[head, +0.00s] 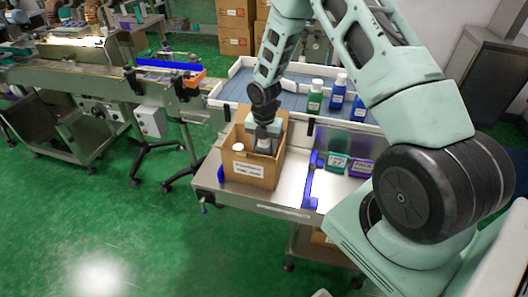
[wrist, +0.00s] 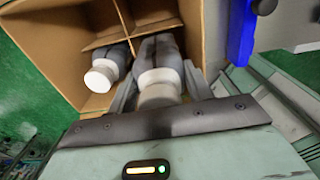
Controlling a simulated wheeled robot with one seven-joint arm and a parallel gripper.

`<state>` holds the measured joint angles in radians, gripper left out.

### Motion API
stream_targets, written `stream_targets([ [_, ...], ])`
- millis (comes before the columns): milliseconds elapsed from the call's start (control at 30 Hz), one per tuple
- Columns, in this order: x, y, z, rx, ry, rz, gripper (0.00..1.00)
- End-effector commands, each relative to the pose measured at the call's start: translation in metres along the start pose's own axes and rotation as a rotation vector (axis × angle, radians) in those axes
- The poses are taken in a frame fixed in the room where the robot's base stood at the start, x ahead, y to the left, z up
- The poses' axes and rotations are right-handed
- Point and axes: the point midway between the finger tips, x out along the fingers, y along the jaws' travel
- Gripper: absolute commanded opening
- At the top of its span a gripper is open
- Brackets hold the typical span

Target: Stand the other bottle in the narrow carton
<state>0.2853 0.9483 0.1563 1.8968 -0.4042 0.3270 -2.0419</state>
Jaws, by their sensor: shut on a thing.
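The narrow carton (head: 267,178) is an open brown box with a white label, standing near the left end of the steel table. In the wrist view its inside (wrist: 60,32) shows crossed cardboard dividers. One grey bottle with a white cap (wrist: 103,74) stands in a compartment at the left; its cap also shows in the head view (head: 238,148). My gripper (head: 264,132) is over the carton, shut on a second grey, white-capped bottle (wrist: 158,88), which is within the carton's opening at the right compartment. The bottle's base is hidden, so I cannot tell whether it touches the floor.
A white-walled tray (head: 232,72) behind holds a green bottle (head: 316,96) and blue bottles (head: 338,92). A teal pack (head: 337,163) and a purple pack (head: 361,168) stand to the right past a blue bracket (head: 312,188). Bare tabletop lies just right of the carton.

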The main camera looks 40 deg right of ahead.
Motion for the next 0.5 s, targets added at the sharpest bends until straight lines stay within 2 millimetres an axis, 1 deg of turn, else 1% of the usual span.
stream_targets([
  [200,0.029,0.0,-0.001,-0.001,0.002,-0.001,0.18],
  [300,0.038,0.0,0.0,-0.001,0.0,-0.001,0.18],
  [500,0.042,0.0,0.0,-0.001,-0.001,0.001,0.18],
])
